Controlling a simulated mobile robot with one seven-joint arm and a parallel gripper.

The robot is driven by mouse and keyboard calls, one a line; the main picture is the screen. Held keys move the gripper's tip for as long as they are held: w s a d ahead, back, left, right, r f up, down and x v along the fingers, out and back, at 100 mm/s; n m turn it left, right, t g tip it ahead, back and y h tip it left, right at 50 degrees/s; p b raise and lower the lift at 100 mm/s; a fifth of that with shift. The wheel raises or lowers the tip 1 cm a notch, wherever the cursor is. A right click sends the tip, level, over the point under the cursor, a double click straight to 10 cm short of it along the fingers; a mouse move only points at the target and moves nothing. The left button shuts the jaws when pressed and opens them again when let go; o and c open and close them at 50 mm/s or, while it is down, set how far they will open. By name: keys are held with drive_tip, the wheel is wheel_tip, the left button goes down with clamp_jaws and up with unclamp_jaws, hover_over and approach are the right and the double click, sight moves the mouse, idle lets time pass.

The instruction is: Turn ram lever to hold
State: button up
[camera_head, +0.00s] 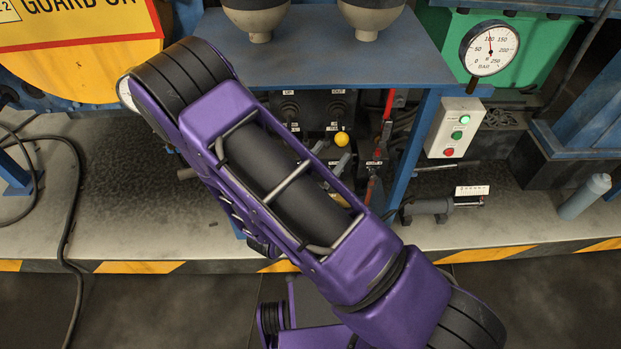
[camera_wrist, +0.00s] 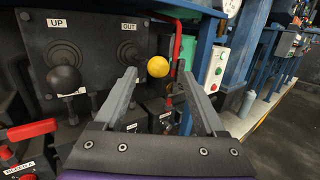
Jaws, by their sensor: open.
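A dark control panel (camera_wrist: 95,50) carries labels reading UP and OUT. A lever with a yellow ball knob (camera_wrist: 158,66) stands below the OUT label; the knob also shows in the head view (camera_head: 341,139). A lever with a black ball knob (camera_wrist: 65,79) stands to its left, below UP. No label naming the ram lever is readable. My gripper (camera_wrist: 156,70) is open, its two grey fingers pointing at the panel. In the wrist view the yellow knob appears between the fingertips; contact cannot be told. My arm hides part of the panel in the head view.
A red handle (camera_wrist: 33,130) juts out at the lower left in the wrist view. A red lever (camera_head: 388,104) hangs right of the panel. A blue table leg (camera_head: 410,150) and a push-button box (camera_head: 456,127) stand farther right. A pressure gauge (camera_head: 489,50) is above.

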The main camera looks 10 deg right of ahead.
drive_tip(key=v, duration=0.8)
drive_tip(key=shift+s, duration=0.1)
